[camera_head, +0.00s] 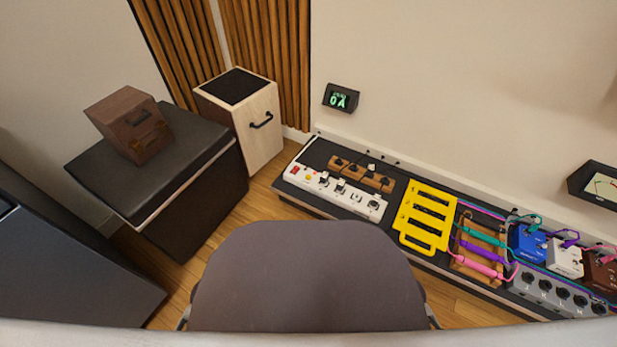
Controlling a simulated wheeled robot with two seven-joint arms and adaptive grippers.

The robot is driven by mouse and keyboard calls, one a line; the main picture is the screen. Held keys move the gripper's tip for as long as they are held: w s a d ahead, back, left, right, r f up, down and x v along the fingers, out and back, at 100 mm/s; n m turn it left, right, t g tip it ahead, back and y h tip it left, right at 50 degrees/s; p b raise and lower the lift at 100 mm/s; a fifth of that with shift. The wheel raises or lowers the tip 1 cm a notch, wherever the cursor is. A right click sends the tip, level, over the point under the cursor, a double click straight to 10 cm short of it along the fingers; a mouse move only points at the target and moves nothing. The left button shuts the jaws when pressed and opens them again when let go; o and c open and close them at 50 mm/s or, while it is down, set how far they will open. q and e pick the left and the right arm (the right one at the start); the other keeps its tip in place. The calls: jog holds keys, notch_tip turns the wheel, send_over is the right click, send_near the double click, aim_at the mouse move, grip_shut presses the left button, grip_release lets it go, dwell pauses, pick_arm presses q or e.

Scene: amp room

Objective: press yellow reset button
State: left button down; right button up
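A white power strip (335,192) lies on the left end of a long dark board along the wall. Near its left end is a small yellow button (308,178), just right of a red switch (295,170). Several black plugs sit in the strip further right. The yellow button is uncovered and in plain sight, but too small to tell whether it is pressed in. Neither of my grippers is in view.
Behind the strip is a wooden block with dark knobs (362,173). A yellow slotted rack (425,215), coloured cables and several pedals (565,256) fill the board to the right. A lit green display (341,98) hangs above. A wooden box (132,124) sits on a black case (160,172) at left.

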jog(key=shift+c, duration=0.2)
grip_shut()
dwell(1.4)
